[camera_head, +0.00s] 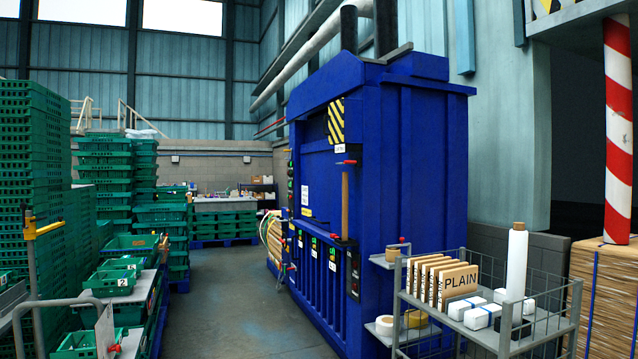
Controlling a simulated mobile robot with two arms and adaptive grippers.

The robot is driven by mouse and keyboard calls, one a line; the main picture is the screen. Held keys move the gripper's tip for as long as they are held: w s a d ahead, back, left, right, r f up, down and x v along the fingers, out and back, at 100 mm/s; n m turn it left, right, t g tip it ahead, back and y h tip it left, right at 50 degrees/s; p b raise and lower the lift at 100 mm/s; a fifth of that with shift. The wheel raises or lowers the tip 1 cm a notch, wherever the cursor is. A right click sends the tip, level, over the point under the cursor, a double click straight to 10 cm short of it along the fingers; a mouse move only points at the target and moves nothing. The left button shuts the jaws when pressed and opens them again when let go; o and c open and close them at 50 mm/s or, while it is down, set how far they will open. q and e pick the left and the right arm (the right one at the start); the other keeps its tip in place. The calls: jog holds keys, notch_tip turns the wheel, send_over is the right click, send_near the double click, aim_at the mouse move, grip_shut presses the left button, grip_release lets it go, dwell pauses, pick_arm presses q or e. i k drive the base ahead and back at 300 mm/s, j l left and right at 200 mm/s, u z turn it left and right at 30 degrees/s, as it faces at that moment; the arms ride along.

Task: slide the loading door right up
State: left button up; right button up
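A large blue machine (415,170), which looks like a baler, stands right of centre, with its front facing left and seen at a steep angle. Its upper front has a recessed blue panel (319,178) that appears to be the loading door; I cannot tell for sure whether it is up or down. A yellow-and-black striped plate (336,121) is near its top right. Below are vertical slots (318,270) with small labels above them. Neither of my grippers shows in this view.
A wire cart (577,305) with boxes and a white roll stands at the front right, close to the machine. Stacks of green crates (28,150) and carts line the left. A grey floor aisle (235,300) between them is clear. A red-white post (618,130) stands far right.

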aim_at(320, 177)
jog(key=i+u, duration=0.35)
jog(key=i, duration=6.3)
